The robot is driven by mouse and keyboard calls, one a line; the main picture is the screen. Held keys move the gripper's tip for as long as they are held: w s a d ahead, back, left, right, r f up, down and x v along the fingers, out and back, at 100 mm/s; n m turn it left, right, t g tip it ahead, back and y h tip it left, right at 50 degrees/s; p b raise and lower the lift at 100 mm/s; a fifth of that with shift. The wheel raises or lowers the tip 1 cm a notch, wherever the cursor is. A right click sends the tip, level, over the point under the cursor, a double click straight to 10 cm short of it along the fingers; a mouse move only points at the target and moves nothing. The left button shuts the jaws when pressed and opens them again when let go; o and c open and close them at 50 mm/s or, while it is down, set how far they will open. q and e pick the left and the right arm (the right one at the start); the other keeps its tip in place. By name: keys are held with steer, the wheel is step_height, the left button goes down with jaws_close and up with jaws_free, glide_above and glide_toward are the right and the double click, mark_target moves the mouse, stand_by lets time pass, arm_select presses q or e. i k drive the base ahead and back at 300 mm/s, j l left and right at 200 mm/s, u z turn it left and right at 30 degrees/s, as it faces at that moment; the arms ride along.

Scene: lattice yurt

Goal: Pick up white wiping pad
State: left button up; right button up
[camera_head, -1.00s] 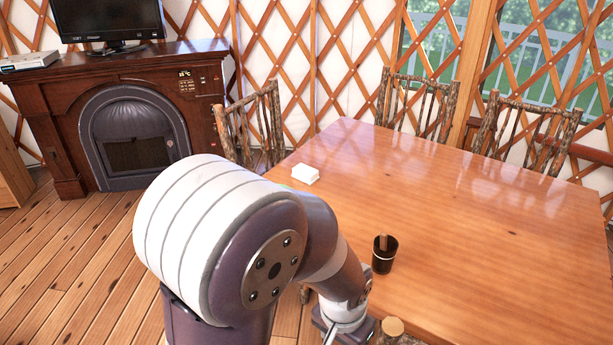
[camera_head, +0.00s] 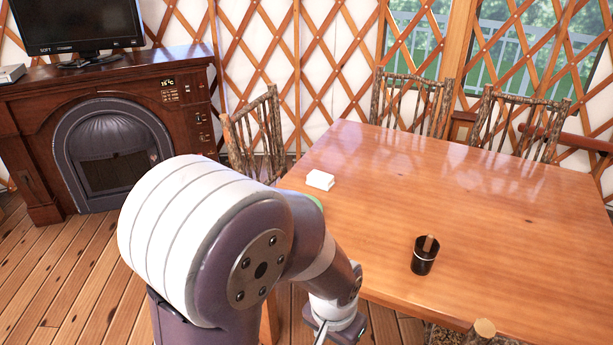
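The white wiping pad (camera_head: 320,180) is a small white block lying flat on the wooden table (camera_head: 470,210), near its left edge. My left arm comes in from the lower left, and its large white joint covers the floor and the table's near left side. The wrist of my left arm hangs low by the table's near edge, well below and apart from the pad in the picture. Only a bit of the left gripper (camera_head: 321,334) shows at the bottom edge, so its opening cannot be told. My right gripper is out of view.
A black cup (camera_head: 424,256) with a brown stick-like thing in it stands on the table. Rustic chairs stand at the left (camera_head: 255,140) and far side (camera_head: 412,103). A thin green edge (camera_head: 315,200) shows behind my arm. Most of the tabletop is clear.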

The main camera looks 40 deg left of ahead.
mark_target(317, 179)
steer(key=j+z, duration=0.2)
steer(key=j, duration=0.25)
steer(key=j+z, duration=0.15)
steer(key=j, duration=0.3)
steer(key=j+z, duration=0.2)
steer(key=j, duration=0.25)
steer(key=j+z, duration=0.15)
steer(key=j, duration=0.3)
steer(key=k+j+z, duration=0.2)
steer(key=j, duration=0.25)
steer(key=j+z, duration=0.15)
steer(key=j, duration=0.3)
steer(key=k+j+z, duration=0.2)
steer(key=j, duration=0.2)
steer(key=k+j+z, duration=0.15)
steer(key=j, duration=0.25)
steer(key=j+z, duration=0.2)
steer(key=j, duration=0.55)
steer(key=j+z, duration=0.25)
steer(key=j, duration=0.55)
steer(key=j+z, duration=0.2)
steer(key=j, duration=0.55)
steer(key=k, duration=0.05)
